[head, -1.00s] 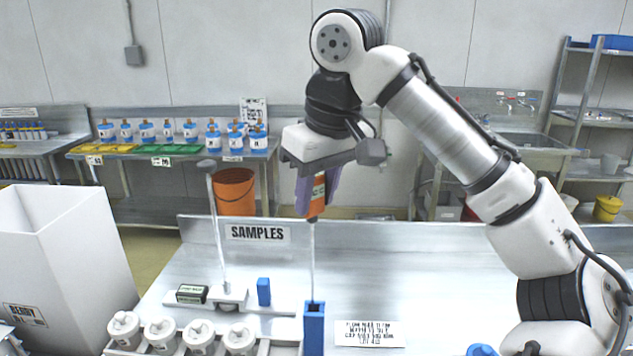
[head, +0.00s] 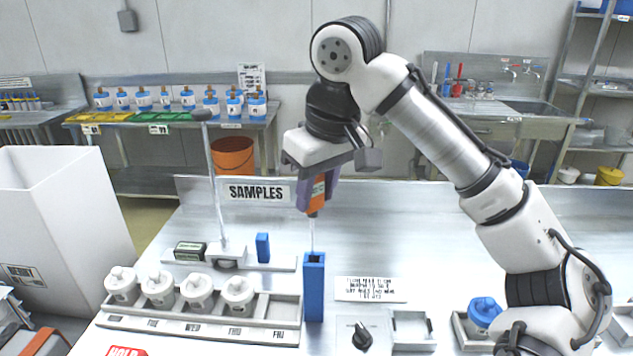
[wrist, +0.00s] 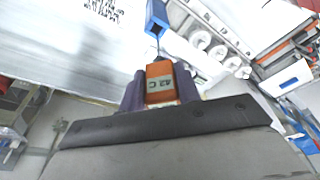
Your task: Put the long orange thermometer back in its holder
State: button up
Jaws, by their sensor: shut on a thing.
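The orange thermometer handle (head: 316,196) is held in my gripper (head: 314,204), with its thin metal stem (head: 312,235) pointing straight down. The blue upright holder (head: 314,287) stands on the steel table directly below. The lower stem runs down to the holder's open top, and its tip is hidden, seemingly inside. In the wrist view, the orange handle (wrist: 159,84) with a small display reading about 42 C sits between the purple fingers. The blue holder (wrist: 157,16) is just beyond it, in line with the stem.
A rack of white lidded jars (head: 199,291) stands left of the holder. Behind it are a stand with a tall rod (head: 219,185) and a small blue block (head: 262,247). A printed card (head: 370,289) and a black knob (head: 362,336) lie to the right. A white bin (head: 60,225) is far left.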

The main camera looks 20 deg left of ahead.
jog(key=shift+f, duration=0.15)
jog(key=o, duration=0.9)
jog(key=v, duration=1.3)
jog(key=shift+r, duration=0.4)
